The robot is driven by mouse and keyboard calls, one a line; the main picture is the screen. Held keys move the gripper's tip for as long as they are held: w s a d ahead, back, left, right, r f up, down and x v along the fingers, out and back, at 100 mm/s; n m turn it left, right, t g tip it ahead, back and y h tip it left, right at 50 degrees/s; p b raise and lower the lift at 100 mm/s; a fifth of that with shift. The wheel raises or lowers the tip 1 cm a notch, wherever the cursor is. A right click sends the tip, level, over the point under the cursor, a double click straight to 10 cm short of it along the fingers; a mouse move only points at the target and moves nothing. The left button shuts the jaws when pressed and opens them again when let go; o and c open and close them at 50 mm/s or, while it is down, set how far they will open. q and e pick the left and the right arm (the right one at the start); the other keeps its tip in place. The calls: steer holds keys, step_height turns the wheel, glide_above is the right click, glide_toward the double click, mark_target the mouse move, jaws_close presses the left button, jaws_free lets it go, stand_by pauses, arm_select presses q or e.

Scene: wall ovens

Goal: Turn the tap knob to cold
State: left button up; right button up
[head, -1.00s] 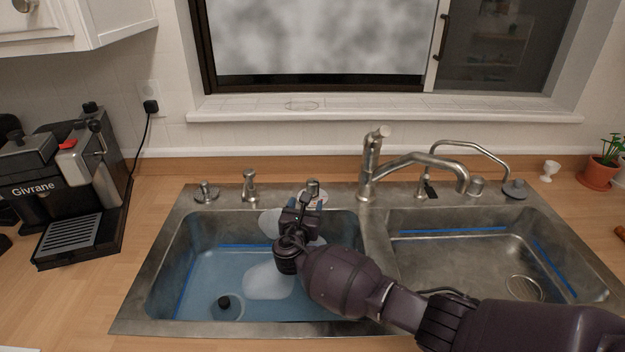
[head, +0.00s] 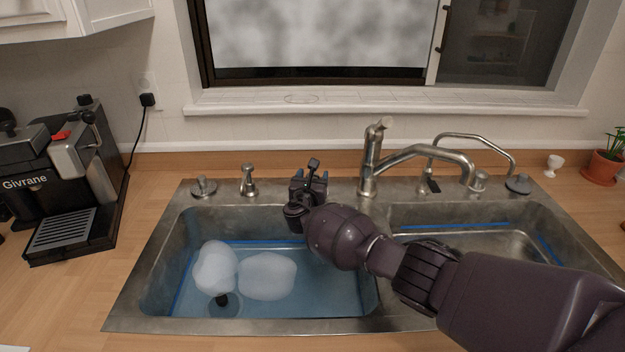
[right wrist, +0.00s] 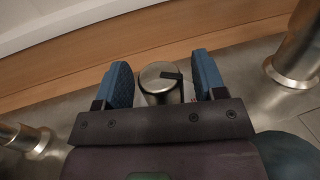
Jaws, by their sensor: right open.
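The tap knob (head: 313,164) is a small metal knob with a dark lever on the sink's back rim, left of the faucet (head: 371,160). In the right wrist view the knob (right wrist: 160,82) has a round top with a dark strip pointing right. My right gripper (head: 311,178) is open, its blue-padded fingers (right wrist: 163,70) on either side of the knob, with small gaps visible. The gripper hides the knob's lower part in the head view. I cannot tell whether the knob is at hot or cold. My left gripper is not in view.
The double steel sink (head: 150,300) has blue water and white foam-like lumps (head: 267,276) in its left basin. A soap dispenser (head: 248,182) stands left of the knob. A thin curved spout (head: 475,139) stands right of the faucet. A coffee machine (head: 65,185) is at far left.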

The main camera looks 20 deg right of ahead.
steer(key=c, duration=0.9)
